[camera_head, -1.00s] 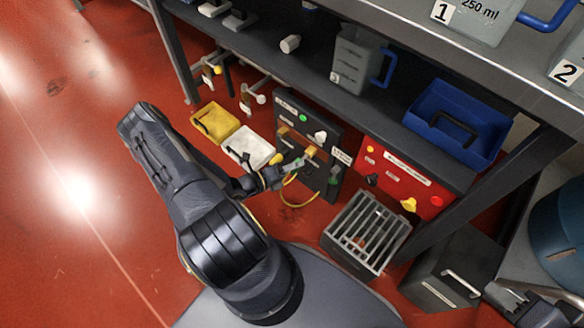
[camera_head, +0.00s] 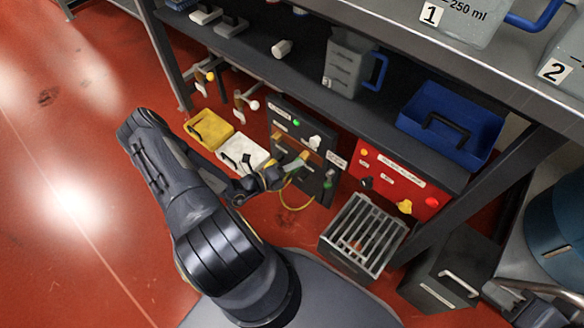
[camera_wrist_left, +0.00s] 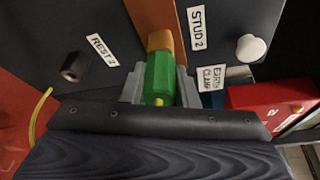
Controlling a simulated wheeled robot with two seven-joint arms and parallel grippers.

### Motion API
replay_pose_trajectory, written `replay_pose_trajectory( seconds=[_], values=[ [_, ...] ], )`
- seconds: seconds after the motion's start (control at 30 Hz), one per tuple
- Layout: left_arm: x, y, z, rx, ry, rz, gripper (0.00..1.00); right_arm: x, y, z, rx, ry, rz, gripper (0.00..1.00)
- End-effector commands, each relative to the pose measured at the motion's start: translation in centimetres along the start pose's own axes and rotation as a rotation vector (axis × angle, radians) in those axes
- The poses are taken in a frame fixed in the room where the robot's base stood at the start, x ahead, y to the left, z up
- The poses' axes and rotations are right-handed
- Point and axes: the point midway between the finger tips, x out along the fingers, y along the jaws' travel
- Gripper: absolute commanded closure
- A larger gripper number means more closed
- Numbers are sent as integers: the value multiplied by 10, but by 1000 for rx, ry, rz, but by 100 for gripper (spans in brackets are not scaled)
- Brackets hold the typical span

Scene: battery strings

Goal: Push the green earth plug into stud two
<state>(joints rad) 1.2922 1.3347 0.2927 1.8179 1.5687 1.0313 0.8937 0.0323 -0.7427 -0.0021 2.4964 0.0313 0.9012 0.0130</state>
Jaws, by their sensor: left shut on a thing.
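The green plug (camera_wrist_left: 159,76) is in the left wrist view, between the grey fingers of my left gripper (camera_wrist_left: 160,88), which is shut on it. Its orange-brown front end (camera_wrist_left: 160,41) meets the copper-coloured bar (camera_wrist_left: 155,14) beside the STUD 2 label (camera_wrist_left: 197,28). How far it is seated cannot be told. In the head view, my left gripper (camera_head: 284,172) is at the dark panel (camera_head: 287,108), with a yellow cable (camera_head: 284,200) hanging below. My right gripper (camera_head: 518,300) is at the lower right edge; its jaws are unclear.
A black REST 2 peg (camera_wrist_left: 74,67) is left of the plug, a white knob (camera_wrist_left: 251,48) right. A red box (camera_head: 395,180) stands right of the panel. A grey grate (camera_head: 362,235) and white tray (camera_head: 240,150) are near. The shelf (camera_head: 250,62) overhangs; red floor is clear at left.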

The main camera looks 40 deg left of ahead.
Motion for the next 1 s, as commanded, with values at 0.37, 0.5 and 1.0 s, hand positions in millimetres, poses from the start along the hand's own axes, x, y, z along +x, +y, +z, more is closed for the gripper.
replay_pose_trajectory(
  seconds=[0.37, 0.5, 1.0],
  values=[
    [3, 0, 1, 0, 0, -1, 48, 0, 0, 0, 0, 0, 0, 64],
    [3, 0, 1, 0, 0, -1, 48, 0, 0, 0, 0, 0, 0, 64],
    [-55, -2, 2, 0, -2, 2, 48, -15, -7, -8, 0, 0, 0, 64]
  ],
)
